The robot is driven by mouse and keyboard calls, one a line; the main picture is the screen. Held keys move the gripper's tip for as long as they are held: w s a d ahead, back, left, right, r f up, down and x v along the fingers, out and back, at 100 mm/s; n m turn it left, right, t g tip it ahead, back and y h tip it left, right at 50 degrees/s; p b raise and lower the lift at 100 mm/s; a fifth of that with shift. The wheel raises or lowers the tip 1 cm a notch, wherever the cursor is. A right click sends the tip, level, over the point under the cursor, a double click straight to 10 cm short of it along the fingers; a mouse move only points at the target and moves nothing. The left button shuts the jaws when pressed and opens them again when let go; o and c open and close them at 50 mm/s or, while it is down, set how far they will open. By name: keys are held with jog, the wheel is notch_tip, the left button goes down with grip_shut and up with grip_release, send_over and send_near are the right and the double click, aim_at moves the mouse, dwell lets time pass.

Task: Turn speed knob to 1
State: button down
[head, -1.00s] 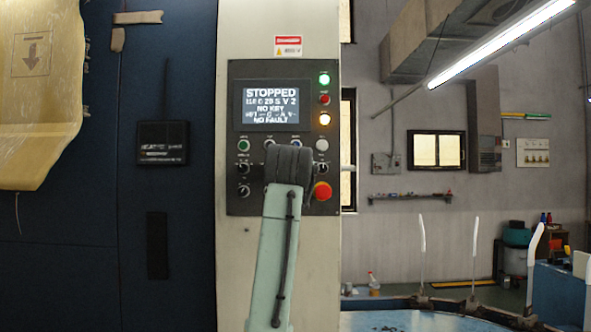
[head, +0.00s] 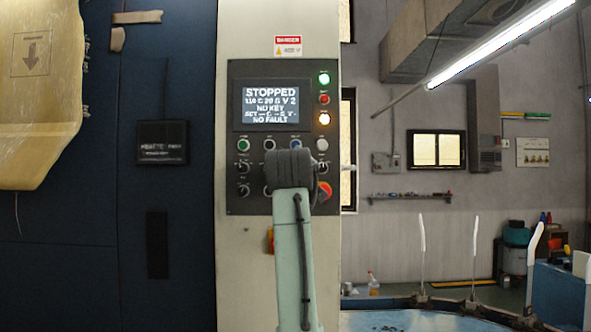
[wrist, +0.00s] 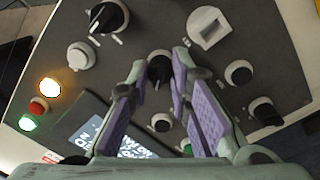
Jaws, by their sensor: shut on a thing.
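A small dark knob (wrist: 159,68) with a pale pointer mark is on the grey control panel. My gripper (wrist: 166,58) has its two purple-padded fingers closed in on this knob from both sides. The label is not legible, so I cannot confirm that it is the speed knob or which number it points to. In the head view my gripper (head: 290,168) covers the lower middle of the panel (head: 236,90) and hides the held knob. The screen (head: 270,105) reads STOPPED, NO FAULT, and a line ending in V 2.
Close around my fingers are a large black knob (wrist: 108,17), a white button (wrist: 80,55), a pale square fitting (wrist: 208,27) and further knobs (wrist: 239,72). Free room lies before the blue cabinet.

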jog(key=shift+f+n, duration=0.1)
jog(key=shift+n, duration=1.1)
jog(key=c, duration=1.4)
grip_release()
jog(key=shift+c, duration=0.2)
jog(key=s, duration=1.2)
jog(key=shift+a+f, duration=0.15)
jog(key=shift+a, duration=0.05)
